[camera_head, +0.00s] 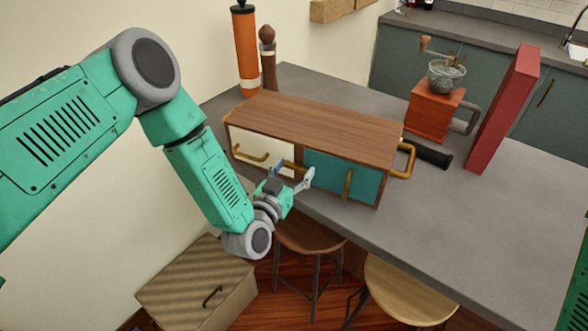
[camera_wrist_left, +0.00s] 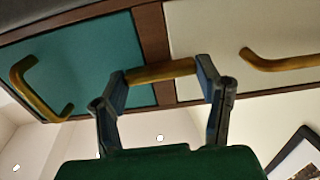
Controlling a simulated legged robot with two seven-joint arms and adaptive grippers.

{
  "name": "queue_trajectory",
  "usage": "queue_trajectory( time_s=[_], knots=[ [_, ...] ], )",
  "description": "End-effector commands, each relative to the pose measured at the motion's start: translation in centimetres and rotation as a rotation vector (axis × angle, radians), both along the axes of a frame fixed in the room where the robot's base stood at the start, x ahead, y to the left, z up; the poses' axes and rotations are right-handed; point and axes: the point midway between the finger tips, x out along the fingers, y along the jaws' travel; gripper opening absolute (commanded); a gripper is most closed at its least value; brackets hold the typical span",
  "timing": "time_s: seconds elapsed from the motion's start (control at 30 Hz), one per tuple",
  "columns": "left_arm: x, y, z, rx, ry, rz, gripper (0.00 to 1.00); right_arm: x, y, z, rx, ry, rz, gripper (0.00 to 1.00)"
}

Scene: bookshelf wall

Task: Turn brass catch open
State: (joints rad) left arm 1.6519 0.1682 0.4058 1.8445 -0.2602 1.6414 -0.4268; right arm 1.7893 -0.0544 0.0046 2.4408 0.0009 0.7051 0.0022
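The brass catch (camera_head: 291,165) is on the front of a small wooden cabinet (camera_head: 312,128), between a cream panel (camera_head: 262,149) and a teal door (camera_head: 331,174). In the left wrist view the catch (camera_wrist_left: 160,72) is a brass bar lying across the dark post between the two panels. My left gripper (camera_head: 290,178) is at the cabinet front, its fingers spread. In the left wrist view its fingertips (camera_wrist_left: 161,75) stand at the two ends of the bar; I cannot tell whether they touch it. My right gripper is out of view.
Brass handles sit on the cream panel (camera_head: 249,155), the teal door (camera_head: 348,184) and the cabinet's right side (camera_head: 407,160). A coffee grinder (camera_head: 434,110) and a red upright block (camera_head: 502,110) stand right on the grey table (camera_head: 450,215). Stools (camera_head: 310,236) stand below.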

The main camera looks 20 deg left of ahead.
Motion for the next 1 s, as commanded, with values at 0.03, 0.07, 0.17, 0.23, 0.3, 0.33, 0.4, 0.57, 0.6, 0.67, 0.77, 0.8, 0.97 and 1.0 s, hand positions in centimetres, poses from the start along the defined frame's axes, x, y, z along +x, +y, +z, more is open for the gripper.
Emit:
queue_trajectory(
  time_s=[0.03, 0.07, 0.17, 0.23, 0.3, 0.33, 0.4, 0.57, 0.6, 0.67, 0.77, 0.8, 0.97, 1.0],
  knots=[
    [0.0, 0.1, -0.1, 0.002, 0.002, 0.004, 0.30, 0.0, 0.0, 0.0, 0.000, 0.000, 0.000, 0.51],
    [0.0, 0.1, -0.1, 0.001, 0.002, 0.005, 0.30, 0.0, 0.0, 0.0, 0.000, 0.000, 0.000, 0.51],
    [0.0, 0.1, -0.1, -0.007, 0.003, 0.006, 0.30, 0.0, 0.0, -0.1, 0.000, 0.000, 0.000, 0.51],
    [0.0, 0.1, -0.2, -0.021, 0.006, 0.006, 0.30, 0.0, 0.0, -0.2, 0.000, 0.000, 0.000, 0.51],
    [0.0, 0.2, -0.2, -0.045, 0.010, 0.006, 0.30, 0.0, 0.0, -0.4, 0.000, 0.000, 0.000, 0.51],
    [0.0, 0.2, -0.2, -0.058, 0.012, 0.006, 0.30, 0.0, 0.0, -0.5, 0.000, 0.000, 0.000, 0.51],
    [0.0, 0.2, -0.3, -0.094, 0.017, 0.006, 0.30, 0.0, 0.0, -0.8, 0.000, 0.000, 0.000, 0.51],
    [0.0, 0.1, -0.3, -0.212, 0.035, 0.005, 0.30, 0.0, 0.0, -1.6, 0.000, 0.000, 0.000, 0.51],
    [0.0, 0.1, -0.4, -0.247, 0.040, 0.004, 0.30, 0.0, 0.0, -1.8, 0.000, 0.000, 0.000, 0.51],
    [0.0, 0.2, -0.4, -0.302, 0.048, 0.004, 0.30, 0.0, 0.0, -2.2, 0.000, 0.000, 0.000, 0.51],
    [0.0, 0.2, -0.5, -0.397, 0.062, 0.004, 0.30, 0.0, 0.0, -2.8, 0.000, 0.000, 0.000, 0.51],
    [0.0, 0.2, -0.5, -0.435, 0.069, 0.004, 0.30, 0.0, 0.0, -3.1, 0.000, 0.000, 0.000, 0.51],
    [0.0, 0.2, -0.5, -0.586, 0.091, 0.005, 0.30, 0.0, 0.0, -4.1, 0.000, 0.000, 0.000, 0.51],
    [0.0, 0.3, -0.5, -0.624, 0.097, 0.005, 0.30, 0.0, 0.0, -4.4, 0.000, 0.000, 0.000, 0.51]
  ],
)
